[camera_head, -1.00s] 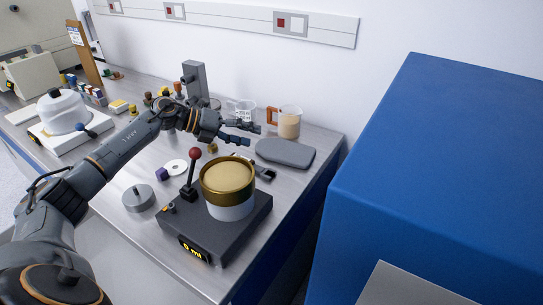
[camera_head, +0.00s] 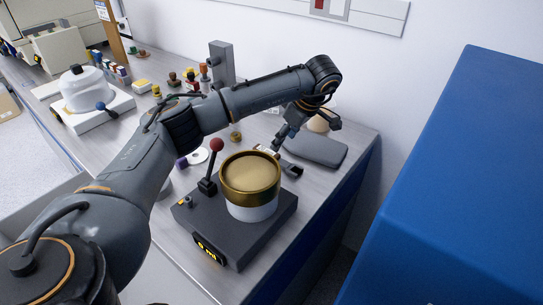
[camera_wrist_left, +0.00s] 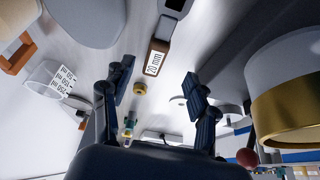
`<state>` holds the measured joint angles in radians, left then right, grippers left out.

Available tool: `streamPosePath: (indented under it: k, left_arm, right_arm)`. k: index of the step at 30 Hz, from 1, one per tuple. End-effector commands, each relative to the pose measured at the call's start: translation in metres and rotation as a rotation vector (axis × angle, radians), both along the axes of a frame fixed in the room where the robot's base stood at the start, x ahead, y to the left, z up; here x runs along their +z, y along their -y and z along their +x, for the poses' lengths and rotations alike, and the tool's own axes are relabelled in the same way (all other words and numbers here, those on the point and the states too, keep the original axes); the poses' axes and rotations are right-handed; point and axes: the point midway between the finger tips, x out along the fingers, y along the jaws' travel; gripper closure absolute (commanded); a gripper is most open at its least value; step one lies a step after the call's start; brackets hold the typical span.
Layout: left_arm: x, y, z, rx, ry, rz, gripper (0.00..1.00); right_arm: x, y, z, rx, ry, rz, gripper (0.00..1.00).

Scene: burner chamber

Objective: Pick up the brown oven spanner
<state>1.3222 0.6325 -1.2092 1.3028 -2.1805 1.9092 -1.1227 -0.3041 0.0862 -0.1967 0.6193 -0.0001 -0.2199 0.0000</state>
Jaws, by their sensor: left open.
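The brown oven spanner (camera_wrist_left: 159,57) lies on the steel bench, with a white "20 mm" label on its brown handle and a dark grey head at the top edge of the left wrist view. In the head view its dark end (camera_head: 291,169) shows between the heater and a grey pad, with part of it hidden by my gripper. My left gripper (camera_head: 283,141) points down over the handle end. In the left wrist view the open fingers (camera_wrist_left: 156,84) stand either side of the handle's line, empty and apart from it. My right gripper is out of view.
A black heater (camera_head: 233,231) with a red-knobbed lever and a gold-rimmed pot (camera_head: 250,182) stands in front. The grey pad (camera_head: 315,150) lies to the right. A glass beaker (camera_wrist_left: 48,82) is at left in the wrist view. A blue cabinet (camera_head: 455,190) stands at right.

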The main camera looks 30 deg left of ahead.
Motion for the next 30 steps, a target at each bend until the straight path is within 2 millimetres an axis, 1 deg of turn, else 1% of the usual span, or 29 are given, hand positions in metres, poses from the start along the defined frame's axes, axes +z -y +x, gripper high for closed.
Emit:
streamPosePath:
  k: [1,4,11,16,19,23,29,30]
  left_arm:
    - [-0.009,-0.005,-0.001,0.002,-0.005,0.0,0.42]
    - [-0.022,-0.01,0.0,0.001,-0.002,-0.002,0.42]
    - [-0.037,-0.017,0.001,0.002,0.001,-0.003,0.42]
    - [-0.057,-0.031,0.002,0.003,-0.003,-0.003,0.42]
    - [-0.071,-0.036,0.003,0.003,-0.001,-0.003,0.42]
    - [-0.078,-0.039,0.004,0.001,0.001,-0.004,0.42]
    - [-0.079,-0.039,0.004,0.0,0.002,-0.004,0.42]
    - [-0.079,-0.039,0.004,0.0,0.002,-0.004,0.48]
  right_arm:
    - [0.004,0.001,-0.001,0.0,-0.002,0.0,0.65]
    - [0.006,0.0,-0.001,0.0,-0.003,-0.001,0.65]
    - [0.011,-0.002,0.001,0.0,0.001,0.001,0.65]
    - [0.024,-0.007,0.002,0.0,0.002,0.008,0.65]
    - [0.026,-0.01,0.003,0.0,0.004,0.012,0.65]
    - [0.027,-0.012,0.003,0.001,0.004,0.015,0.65]
    - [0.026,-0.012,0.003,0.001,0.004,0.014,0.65]
    - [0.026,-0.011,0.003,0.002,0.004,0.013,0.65]
